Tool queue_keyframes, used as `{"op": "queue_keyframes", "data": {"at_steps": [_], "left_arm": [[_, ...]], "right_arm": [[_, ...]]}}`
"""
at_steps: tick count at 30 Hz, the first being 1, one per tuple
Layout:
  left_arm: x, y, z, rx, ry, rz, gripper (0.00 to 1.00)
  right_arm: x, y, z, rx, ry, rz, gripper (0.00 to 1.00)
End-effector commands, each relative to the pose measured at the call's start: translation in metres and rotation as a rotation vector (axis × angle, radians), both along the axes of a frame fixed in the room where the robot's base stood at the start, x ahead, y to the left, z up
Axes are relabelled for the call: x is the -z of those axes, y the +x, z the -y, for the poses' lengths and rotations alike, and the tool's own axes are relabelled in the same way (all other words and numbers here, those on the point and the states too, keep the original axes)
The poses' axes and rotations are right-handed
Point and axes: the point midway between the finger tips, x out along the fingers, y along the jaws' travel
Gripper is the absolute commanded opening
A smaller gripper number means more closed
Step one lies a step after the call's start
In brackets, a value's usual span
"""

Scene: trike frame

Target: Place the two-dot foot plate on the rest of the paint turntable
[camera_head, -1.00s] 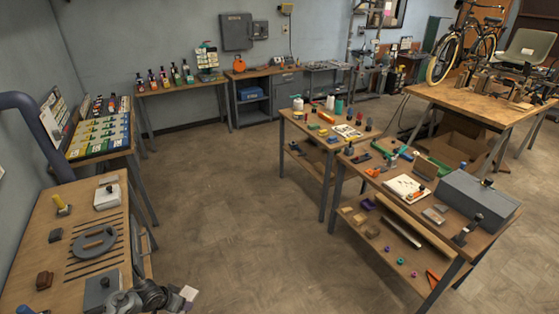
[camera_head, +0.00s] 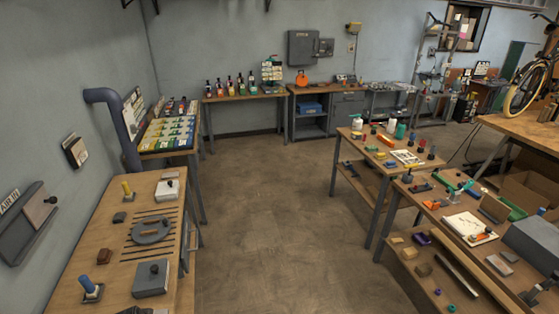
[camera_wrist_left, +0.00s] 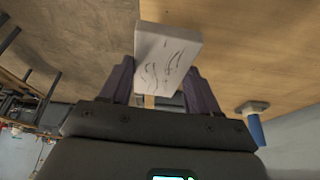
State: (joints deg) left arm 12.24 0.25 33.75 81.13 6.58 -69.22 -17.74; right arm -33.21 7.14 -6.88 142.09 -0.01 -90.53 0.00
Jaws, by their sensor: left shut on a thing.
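My left gripper (camera_wrist_left: 158,84) is shut on a pale block (camera_wrist_left: 166,58) with dark squiggly marks on its near face, seen in the left wrist view. I cannot make out two dots on it. A wooden bench top lies beyond the block. In the head view, a grey round disc (camera_head: 150,232) with a dark knob lies on dark slats on the left bench; it may be the paint turntable. Only a dark piece of my arm shows at the bottom edge of the head view, and the held block is hidden there. My right gripper is not in view.
The left bench (camera_head: 93,247) also holds a grey box with a knob (camera_head: 151,279), a blue-handled piece (camera_head: 91,289), a yellow-topped piece (camera_head: 127,190), a brown block (camera_head: 104,256) and a white box (camera_head: 167,190). Open floor (camera_head: 270,220) separates it from the cluttered right benches.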

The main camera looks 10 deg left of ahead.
Motion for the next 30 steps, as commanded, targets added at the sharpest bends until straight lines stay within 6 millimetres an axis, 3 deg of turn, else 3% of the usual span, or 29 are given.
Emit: {"op": "queue_keyframes", "data": {"at_steps": [4, 14, 17, 22, 27, 30], "left_arm": [[-0.004, -0.007, 0.004, -0.034, 0.000, 0.002, 0.20], [-0.027, 0.033, 0.067, 0.093, 0.002, 0.003, 0.20], [-0.042, 0.047, 0.098, 0.146, 0.003, 0.005, 0.20], [-0.082, 0.065, 0.168, 0.254, 0.005, 0.008, 0.20], [-0.131, 0.068, 0.231, 0.339, 0.004, 0.008, 0.20], [-0.157, 0.064, 0.258, 0.372, 0.003, 0.007, 0.20]], "right_arm": [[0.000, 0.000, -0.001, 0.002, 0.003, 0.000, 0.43], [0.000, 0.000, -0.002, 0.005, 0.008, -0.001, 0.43], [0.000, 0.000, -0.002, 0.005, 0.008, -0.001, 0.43], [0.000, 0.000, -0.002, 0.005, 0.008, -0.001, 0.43], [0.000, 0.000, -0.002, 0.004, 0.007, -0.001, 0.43], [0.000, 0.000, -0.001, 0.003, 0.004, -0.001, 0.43]]}}
